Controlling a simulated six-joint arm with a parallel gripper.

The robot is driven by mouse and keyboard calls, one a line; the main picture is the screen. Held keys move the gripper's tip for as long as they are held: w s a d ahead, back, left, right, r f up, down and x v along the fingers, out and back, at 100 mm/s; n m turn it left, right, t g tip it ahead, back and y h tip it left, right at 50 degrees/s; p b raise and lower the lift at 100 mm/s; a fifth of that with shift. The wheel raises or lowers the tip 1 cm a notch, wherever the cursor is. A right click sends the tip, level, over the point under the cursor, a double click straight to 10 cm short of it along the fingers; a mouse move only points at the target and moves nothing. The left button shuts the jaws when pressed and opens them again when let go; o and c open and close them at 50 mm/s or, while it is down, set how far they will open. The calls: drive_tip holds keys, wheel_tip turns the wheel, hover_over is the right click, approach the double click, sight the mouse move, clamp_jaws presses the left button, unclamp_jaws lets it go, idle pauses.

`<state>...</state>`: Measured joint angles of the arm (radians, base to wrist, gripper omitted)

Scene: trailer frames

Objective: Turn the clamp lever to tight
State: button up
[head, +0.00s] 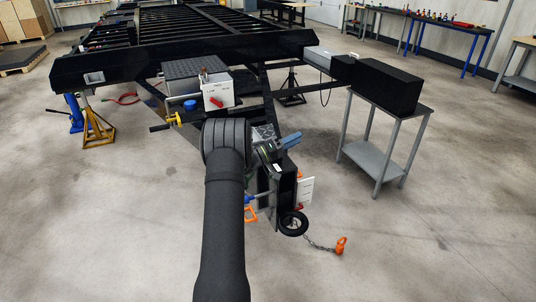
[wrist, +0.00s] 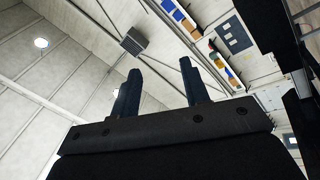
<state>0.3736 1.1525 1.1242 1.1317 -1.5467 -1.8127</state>
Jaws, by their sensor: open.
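My gripper (wrist: 160,66) is open and empty in the wrist view, its two dark blue fingers apart against the ceiling and wall. In the head view my gripper (head: 289,140) is at the trailer's front, above the jockey wheel (head: 293,223). A white plate (head: 306,191) stands beside the jockey wheel post, with small orange-red parts at its edge. A white panel with a red handle (head: 216,102) sits further back on the trailer frame. I cannot tell for certain which part is the clamp lever. My arm hides part of the trailer's front. No lever shows in the wrist view.
The black trailer frame (head: 180,51) fills the back. A grey stand (head: 378,160) with a black box is to the right. A yellow jack stand (head: 97,126) is to the left. An orange hook (head: 341,245) lies on a chain. The front right floor is clear.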

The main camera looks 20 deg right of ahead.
drive_tip(key=w+a+f+m+y, duration=0.2)
drive_tip(key=w+a+m+y, duration=0.15)
drive_tip(key=a, duration=0.35)
drive_tip(key=w+a+f+m+t+y, duration=0.1)
drive_tip(key=w+a+m+y, duration=0.1)
drive_tip(key=w+a+m, duration=0.35)
drive_tip(key=w+a+f+m+y, duration=0.2)
drive_tip(key=a+y, duration=0.1)
drive_tip(key=a, duration=0.6)
drive_tip(key=x, duration=1.7)
drive_tip(key=shift+w+d+r, duration=0.1)
drive_tip(key=shift+d+r, duration=0.05)
drive_tip(key=shift+d, duration=0.25)
clamp_jaws()
